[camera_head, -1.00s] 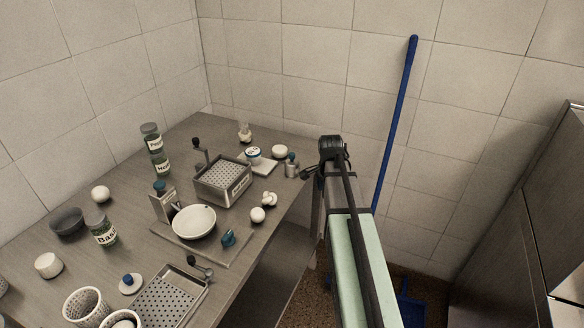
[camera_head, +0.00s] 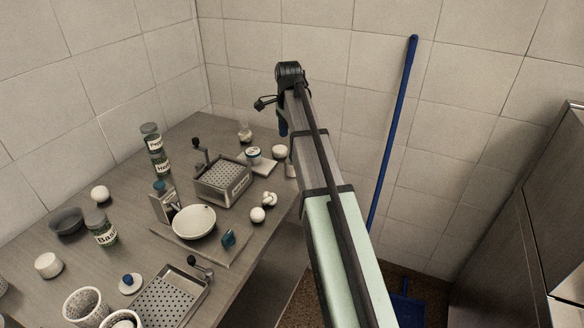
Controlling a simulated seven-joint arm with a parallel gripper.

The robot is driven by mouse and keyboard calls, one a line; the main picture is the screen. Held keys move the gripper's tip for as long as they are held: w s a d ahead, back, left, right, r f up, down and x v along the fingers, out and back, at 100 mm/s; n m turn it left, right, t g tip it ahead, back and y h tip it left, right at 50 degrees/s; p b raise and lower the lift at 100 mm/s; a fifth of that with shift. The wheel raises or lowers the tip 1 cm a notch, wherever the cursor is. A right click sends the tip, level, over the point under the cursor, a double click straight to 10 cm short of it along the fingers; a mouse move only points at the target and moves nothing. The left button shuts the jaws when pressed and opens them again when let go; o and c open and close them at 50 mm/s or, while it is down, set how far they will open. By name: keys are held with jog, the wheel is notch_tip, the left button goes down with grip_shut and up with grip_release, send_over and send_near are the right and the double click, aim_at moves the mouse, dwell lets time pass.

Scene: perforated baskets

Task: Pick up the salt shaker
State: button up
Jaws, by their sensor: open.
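A small shaker-like container with a pale body and a light top (camera_head: 245,132) stands at the back of the table; I cannot tell for certain that it is the salt shaker. A small grey container with a dark top, at the table's right edge, is now mostly hidden behind my arm. My gripper (camera_head: 283,126) is raised beside the table's back right edge, right of the pale shaker and apart from it. It is open. Its fingers are small and mostly hidden by the wrist, and I see nothing held.
A perforated metal basket (camera_head: 222,196) with a crank stands mid-table. A white bowl (camera_head: 194,222) sits on a board in front. A blue pole (camera_head: 393,130) leans on the wall to the right.

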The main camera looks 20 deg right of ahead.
notch_tip(320, 180, down, 6)
jog(key=shift+f, duration=0.1)
jog(key=shift+s+d+f, duration=0.1)
jog(key=shift+d+f, duration=0.15)
jog(key=shift+f, duration=1.1)
jog(key=shift+s+d+f, duration=0.1)
jog(key=shift+d+f, duration=0.1)
jog(key=shift+f, duration=1.1)
jog(key=c, duration=1.2)
